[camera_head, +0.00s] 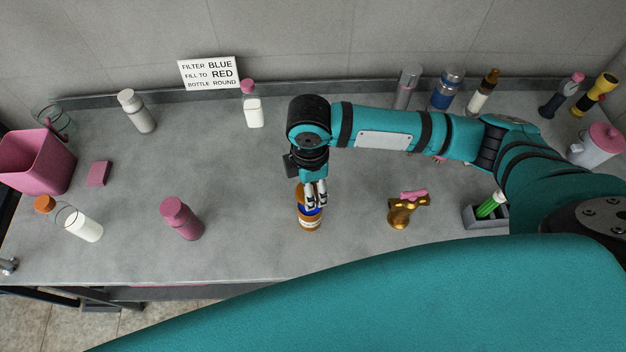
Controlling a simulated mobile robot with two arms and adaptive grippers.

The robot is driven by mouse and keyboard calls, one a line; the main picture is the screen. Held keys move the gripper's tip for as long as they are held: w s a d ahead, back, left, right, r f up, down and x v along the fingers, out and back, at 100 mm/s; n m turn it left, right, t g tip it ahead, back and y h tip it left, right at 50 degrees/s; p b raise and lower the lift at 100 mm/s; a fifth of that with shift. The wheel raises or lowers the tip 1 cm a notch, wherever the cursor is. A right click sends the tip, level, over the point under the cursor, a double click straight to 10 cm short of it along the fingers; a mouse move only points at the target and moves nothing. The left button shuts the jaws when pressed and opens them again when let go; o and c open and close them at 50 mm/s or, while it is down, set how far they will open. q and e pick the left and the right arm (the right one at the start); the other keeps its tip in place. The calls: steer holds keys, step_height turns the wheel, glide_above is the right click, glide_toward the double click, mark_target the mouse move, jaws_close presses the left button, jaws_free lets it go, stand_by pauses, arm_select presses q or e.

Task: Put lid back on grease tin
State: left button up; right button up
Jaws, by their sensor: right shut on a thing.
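An orange-brown container (309,225) with a blue and white band stands near the front middle of the counter. It may be the grease tin; I cannot tell for sure. My right gripper (315,203) reaches down to it from behind and is shut on it, with the fingers covering part of its upper side. The fingers hide its top, so I cannot tell whether a lid is there. No separate lid is clear in view.
A gold object with a pink top (405,209) stands to the right, near a grey holder (476,217) with a green item. A pink bottle (181,219) is to the left, and a pink bin (36,162) is far left. Several bottles line the back.

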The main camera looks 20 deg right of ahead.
steer(key=shift+f+b, duration=0.65)
steer(key=shift+f, duration=0.05)
step_height(320, 180, down, 3)
steer(key=b, duration=0.3)
steer(key=shift+r, duration=0.2)
steer(key=shift+f+b, duration=0.45)
steer(key=shift+f, duration=0.6)
steer(key=shift+r+p, duration=0.1)
steer(key=shift+p, duration=0.95)
steer(key=shift+f+p, duration=0.25)
steer(key=shift+p, duration=0.2)
stand_by(0.4)
steer(key=shift+p, duration=0.5)
stand_by(0.4)
stand_by(0.4)
steer(key=o, duration=0.9)
